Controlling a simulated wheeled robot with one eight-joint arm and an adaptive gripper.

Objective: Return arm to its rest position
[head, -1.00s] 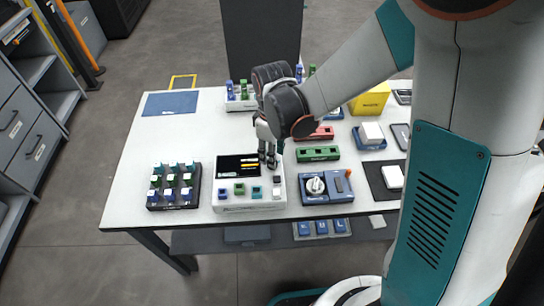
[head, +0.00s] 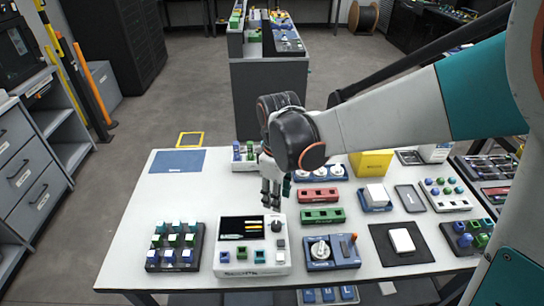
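My gripper (head: 271,196) hangs over the white table (head: 180,202), fingers pointing down, just behind the white splicer unit (head: 277,258) with a dark screen (head: 242,229). The fingers are small and close together; I cannot make out whether they are apart or what, if anything, is between them. My arm (head: 390,110) reaches in from the right, bent down at the dark wrist joint. The screen shows yellow and white marks.
A dark rack of capped blocks (head: 175,247) stands at the left front. A blue device with a round knob (head: 331,252), red (head: 319,195) and green (head: 322,216) trays and a yellow box (head: 371,163) lie to the right. A blue mat (head: 177,161) is at the back left, with bare table before it.

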